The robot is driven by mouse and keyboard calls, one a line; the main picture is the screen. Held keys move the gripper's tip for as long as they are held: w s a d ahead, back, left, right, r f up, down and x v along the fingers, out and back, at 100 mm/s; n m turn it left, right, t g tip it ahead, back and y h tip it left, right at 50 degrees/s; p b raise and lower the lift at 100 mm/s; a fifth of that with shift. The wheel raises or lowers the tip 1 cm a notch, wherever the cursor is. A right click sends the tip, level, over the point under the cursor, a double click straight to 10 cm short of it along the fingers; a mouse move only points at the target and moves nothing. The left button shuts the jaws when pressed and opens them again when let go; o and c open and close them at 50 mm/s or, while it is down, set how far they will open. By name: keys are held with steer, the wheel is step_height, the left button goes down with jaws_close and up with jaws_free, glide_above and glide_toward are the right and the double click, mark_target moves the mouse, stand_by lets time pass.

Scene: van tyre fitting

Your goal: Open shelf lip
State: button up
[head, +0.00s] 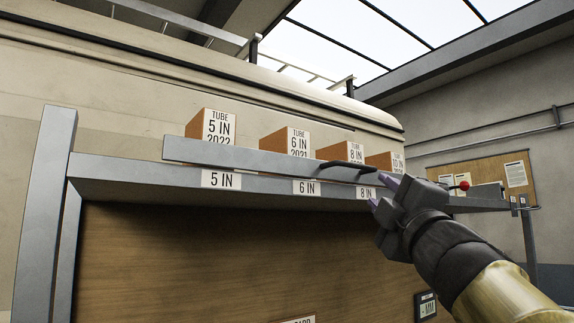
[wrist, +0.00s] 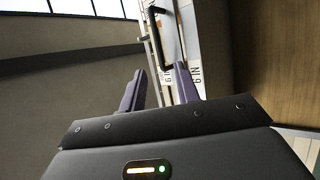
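The shelf lip (head: 240,158) is a long grey bar along the front of the shelf, standing up before the lower part of the boxes. A black bow handle (head: 345,164) sits on its front, and a dark bar that looks like this handle shows in the wrist view (wrist: 153,22). My gripper (head: 380,191) is just right of and below the handle, with its purple fingers apart and nothing between them. In the wrist view the open fingers (wrist: 158,88) point toward the shelf front. A red knob (head: 464,185) shows near the lip's right end. My gripper hides part of the lip.
Several tube boxes (head: 212,128) stand behind the lip. The shelf edge (head: 130,176) carries size labels (head: 221,180). A wooden panel (head: 200,260) lies below, a grey post (head: 45,210) stands left, and a notice board (head: 487,173) hangs on the right wall.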

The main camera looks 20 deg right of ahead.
mark_target(358, 167)
steer(key=p, duration=0.2)
steer(key=w+r+y+p, duration=0.1)
steer(key=p, duration=0.1)
steer(key=shift+a, duration=0.2)
steer(key=p, duration=0.3)
steer(key=shift+w+r, duration=0.1)
steer(key=shift+w, duration=0.25)
steer(key=h+p, duration=0.1)
steer(key=p, duration=0.4)
steer(key=shift+d+r, duration=0.35)
steer(key=shift+d, duration=0.05)
steer(key=p+x, duration=0.6)
steer(key=x, duration=0.5)
steer(key=shift+w+d+p, duration=0.1)
steer(key=shift+w+p, duration=0.2)
jaws_close()
